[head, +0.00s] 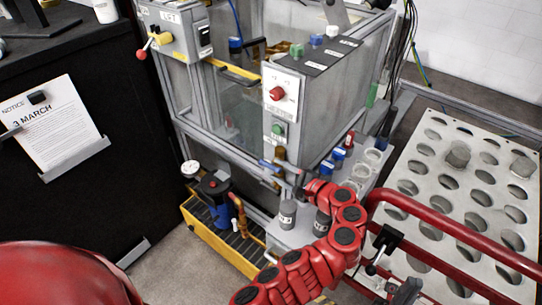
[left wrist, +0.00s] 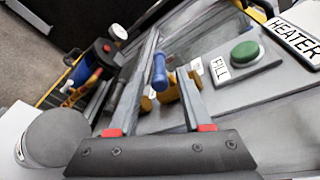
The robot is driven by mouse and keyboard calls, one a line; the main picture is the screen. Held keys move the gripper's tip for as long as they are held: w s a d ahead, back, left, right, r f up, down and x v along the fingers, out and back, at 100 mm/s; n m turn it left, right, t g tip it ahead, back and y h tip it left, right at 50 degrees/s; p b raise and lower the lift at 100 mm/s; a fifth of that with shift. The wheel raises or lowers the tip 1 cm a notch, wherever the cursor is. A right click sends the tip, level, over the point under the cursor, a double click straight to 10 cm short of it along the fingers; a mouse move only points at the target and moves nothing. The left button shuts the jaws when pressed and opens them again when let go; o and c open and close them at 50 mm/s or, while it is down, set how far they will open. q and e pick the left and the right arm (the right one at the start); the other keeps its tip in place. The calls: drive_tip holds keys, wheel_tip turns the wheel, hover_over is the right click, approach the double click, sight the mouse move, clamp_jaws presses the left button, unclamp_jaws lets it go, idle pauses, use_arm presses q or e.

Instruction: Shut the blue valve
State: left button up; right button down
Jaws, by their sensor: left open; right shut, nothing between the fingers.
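The blue valve (head: 268,166) is a small blue lever on a brass body at the lower front of the grey machine frame, below the green FILL button. In the left wrist view its blue handle (left wrist: 160,72) stands between my two spread fingers, with the brass body (left wrist: 172,93) behind. My left gripper (head: 285,176) is open at the valve; it also shows in the left wrist view (left wrist: 166,60). I cannot tell whether a finger touches the handle. My right gripper (head: 376,264) is low at the right, by the red rail, shut and empty.
The green FILL button (head: 278,129) and red HEATER knob (head: 277,93) are just above the valve. A blue filter unit with gauge (head: 214,187) stands at left in a yellow tray. Grey cylinders (head: 287,212) stand below. A perforated rack (head: 480,180) and red rail (head: 450,231) are at right.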

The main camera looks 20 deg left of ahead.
sight(270, 167)
use_arm(q)
drive_tip(key=x, duration=0.7)
drive_tip(key=shift+a, duration=0.1)
clamp_jaws()
